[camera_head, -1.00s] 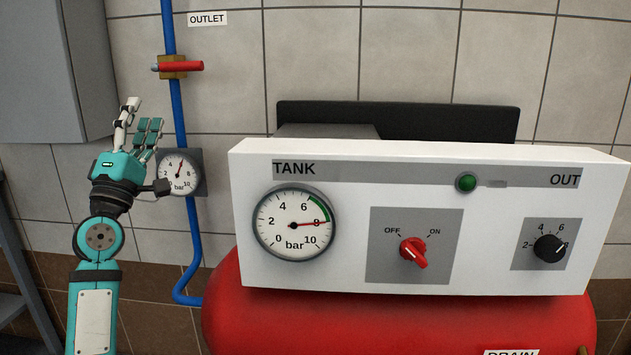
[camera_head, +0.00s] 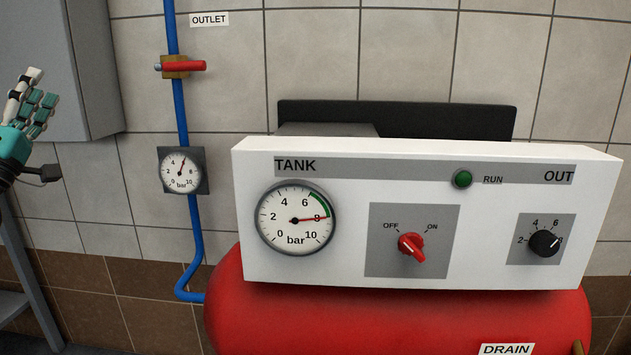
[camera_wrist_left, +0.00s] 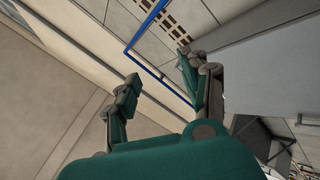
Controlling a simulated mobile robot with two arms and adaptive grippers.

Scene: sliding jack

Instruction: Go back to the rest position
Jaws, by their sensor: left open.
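My left gripper (camera_head: 36,105) is at the left edge of the head view, in front of the grey cabinet. Its green and white fingers point up, and it is open and empty. In the left wrist view its fingers (camera_wrist_left: 160,95) are spread apart with nothing between them. It is well apart from the blue pipe and the panel. My right gripper does not show in either view.
A white control panel (camera_head: 350,264) with tank gauge (camera_head: 295,219), red switch (camera_head: 411,247) and black knob (camera_head: 544,243) sits above the red tank (camera_head: 400,320). A blue pipe (camera_head: 180,110) carries a red-handled valve (camera_head: 180,66) and small gauge (camera_head: 181,171). A grey cabinet (camera_head: 85,70) hangs at left.

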